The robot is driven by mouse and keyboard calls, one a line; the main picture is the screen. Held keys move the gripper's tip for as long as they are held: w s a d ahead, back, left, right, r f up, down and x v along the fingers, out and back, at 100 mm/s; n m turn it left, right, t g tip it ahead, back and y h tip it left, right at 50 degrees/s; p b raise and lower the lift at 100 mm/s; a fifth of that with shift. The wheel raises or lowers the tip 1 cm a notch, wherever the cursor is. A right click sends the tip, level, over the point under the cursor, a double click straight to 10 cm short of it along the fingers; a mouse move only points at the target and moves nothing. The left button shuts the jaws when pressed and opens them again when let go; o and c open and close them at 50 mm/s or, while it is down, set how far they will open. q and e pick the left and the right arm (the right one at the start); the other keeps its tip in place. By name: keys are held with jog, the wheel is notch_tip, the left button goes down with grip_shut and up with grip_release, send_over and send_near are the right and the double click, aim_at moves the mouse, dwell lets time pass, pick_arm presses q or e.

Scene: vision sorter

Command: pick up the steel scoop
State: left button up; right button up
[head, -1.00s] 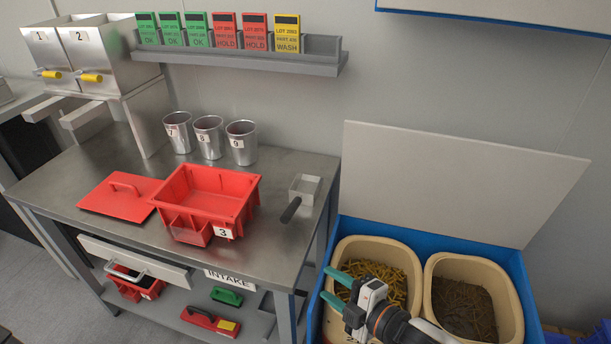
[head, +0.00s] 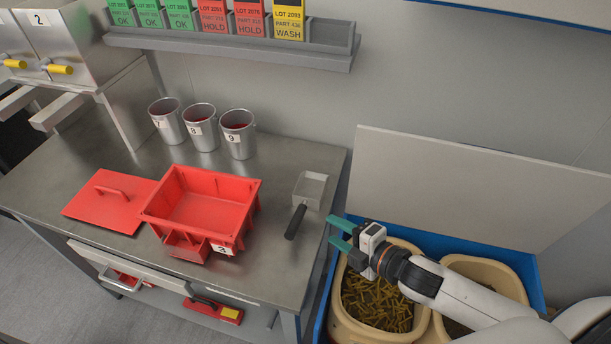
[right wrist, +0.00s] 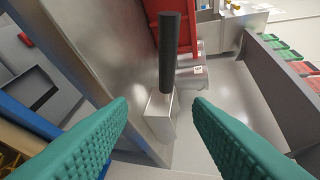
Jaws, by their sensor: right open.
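The steel scoop (head: 312,189) lies on the right part of the steel table, its square pan toward the back and its dark handle (head: 295,222) toward the front. It also shows in the right wrist view, where its pan (right wrist: 159,118) is between the fingers and its dark handle (right wrist: 169,50) points up the picture. My right gripper (head: 340,234) is open and empty, just right of the scoop near the table's right edge. Its teal fingers (right wrist: 159,125) are apart and do not touch the scoop. My left gripper is not in view.
A red bin (head: 205,205) marked 3 stands left of the scoop, with a red lid (head: 108,200) farther left. Steel cups (head: 238,135) stand behind. A blue crate (head: 323,310) with tan tubs is at the right. A card shelf (head: 240,48) hangs on the wall.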

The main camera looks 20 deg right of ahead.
aim_at(303, 209)
jog(key=x, duration=0.3)
jog(key=p+x, duration=0.1)
jog(key=x, duration=0.2)
jog(key=shift+d+r, duration=0.1)
jog(key=shift+r, duration=0.15)
jog(key=shift+w+f, duration=0.15)
jog(key=shift+w, duration=0.45)
jog(key=x, duration=0.3)
jog(key=p+x, duration=0.1)
jog(key=shift+w+a, duration=0.3)
jog(key=shift+a, duration=0.1)
jog(key=shift+s, duration=0.1)
grip_shut()
